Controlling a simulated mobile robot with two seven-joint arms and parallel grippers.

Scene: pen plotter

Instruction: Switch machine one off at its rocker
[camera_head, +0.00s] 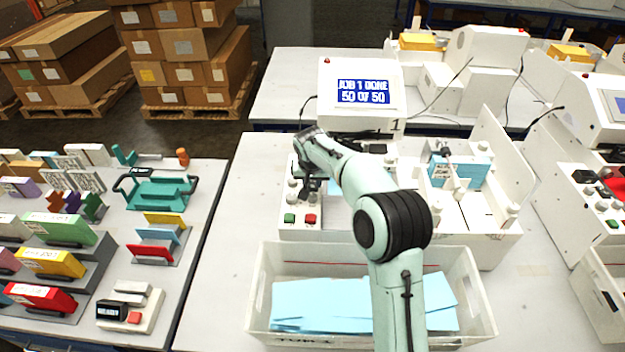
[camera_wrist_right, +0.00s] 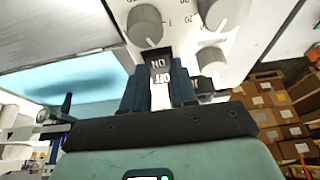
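Machine one (camera_head: 361,95) has a screen reading "JOB 1 DONE 50 OF 50" and a "1" below it. Its control panel (camera_head: 300,217) carries knobs, a green button and a red button. In the right wrist view the black rocker (camera_wrist_right: 158,62) shows upside-down "ON" lettering among grey knobs, just beyond my fingertips. My right gripper (camera_wrist_right: 161,88) points at the rocker, its dark fingers a little apart with nothing held between them. I cannot tell whether they touch it. In the head view the right gripper (camera_head: 308,188) is over the panel and hides the rocker. My left gripper is not in view.
A white bin (camera_head: 258,300) with light blue sheets stands in front of the machine, under my right arm. Another machine (camera_head: 590,125) stands at the right. A table of coloured parts (camera_head: 200,250) is at the left. Stacked cartons (camera_head: 185,45) stand behind.

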